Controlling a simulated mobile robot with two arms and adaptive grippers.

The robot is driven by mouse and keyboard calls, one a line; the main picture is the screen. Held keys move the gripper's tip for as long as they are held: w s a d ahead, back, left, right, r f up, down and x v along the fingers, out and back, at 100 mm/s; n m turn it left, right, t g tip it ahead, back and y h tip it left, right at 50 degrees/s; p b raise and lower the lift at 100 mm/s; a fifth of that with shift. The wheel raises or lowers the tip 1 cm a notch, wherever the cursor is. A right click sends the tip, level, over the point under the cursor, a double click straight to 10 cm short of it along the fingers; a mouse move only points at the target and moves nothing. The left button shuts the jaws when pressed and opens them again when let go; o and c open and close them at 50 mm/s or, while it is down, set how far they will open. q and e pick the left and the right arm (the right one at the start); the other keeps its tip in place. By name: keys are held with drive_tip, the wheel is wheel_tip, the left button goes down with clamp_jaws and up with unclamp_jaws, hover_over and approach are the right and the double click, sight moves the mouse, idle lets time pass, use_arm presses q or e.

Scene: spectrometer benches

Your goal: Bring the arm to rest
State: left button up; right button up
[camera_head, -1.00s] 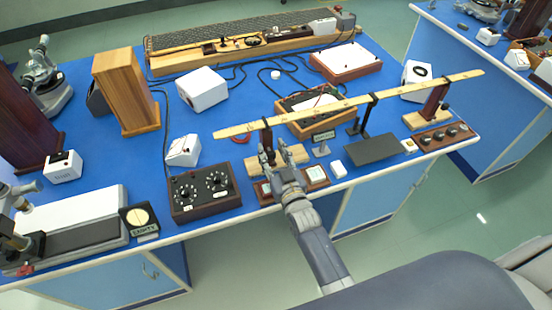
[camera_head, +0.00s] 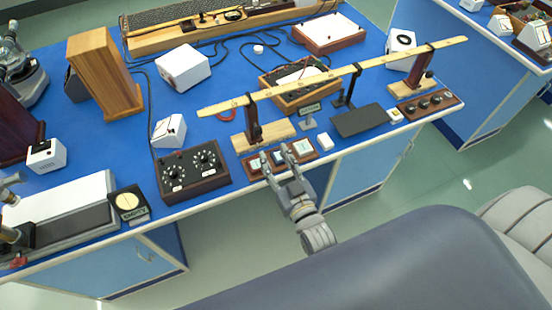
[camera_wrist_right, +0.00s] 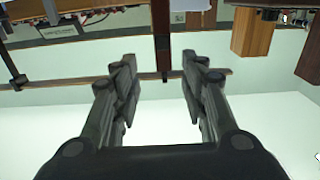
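My right gripper (camera_head: 283,157) is at the front edge of the blue bench in the head view. Its fingers are spread and overlap the wooden tray of white pieces (camera_head: 303,148) in the picture. In the right wrist view the two fingers (camera_wrist_right: 157,85) stand apart with nothing between them. Beyond them show a dark upright post and a horizontal bar. My left gripper is not in view.
A long wooden beam (camera_head: 298,84) rests on stands above the bench (camera_head: 224,134). A black dial box (camera_head: 191,173) is left of the gripper. Open floor lies in front.

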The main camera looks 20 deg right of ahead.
idle(0.4)
drive_tip(key=s+d+f+n+g, duration=0.1)
drive_tip(key=s+d+f+g, duration=0.1)
drive_tip(key=s+g, duration=0.65)
drive_tip(key=s+d+f+n+g, duration=0.15)
drive_tip(key=s+g, duration=0.45)
drive_tip(key=s, duration=0.6)
wheel_tip(320, 180, down, 26)
drive_tip(key=s+f+g+b, duration=0.1)
drive_tip(key=s, duration=0.1)
drive_tip(key=s+d+f+g+b, duration=0.1)
drive_tip(key=s+d+f, duration=0.2)
drive_tip(key=s+f, duration=1.3)
drive_tip(key=shift+s+f+h, duration=0.3)
drive_tip(key=shift+f, duration=0.15)
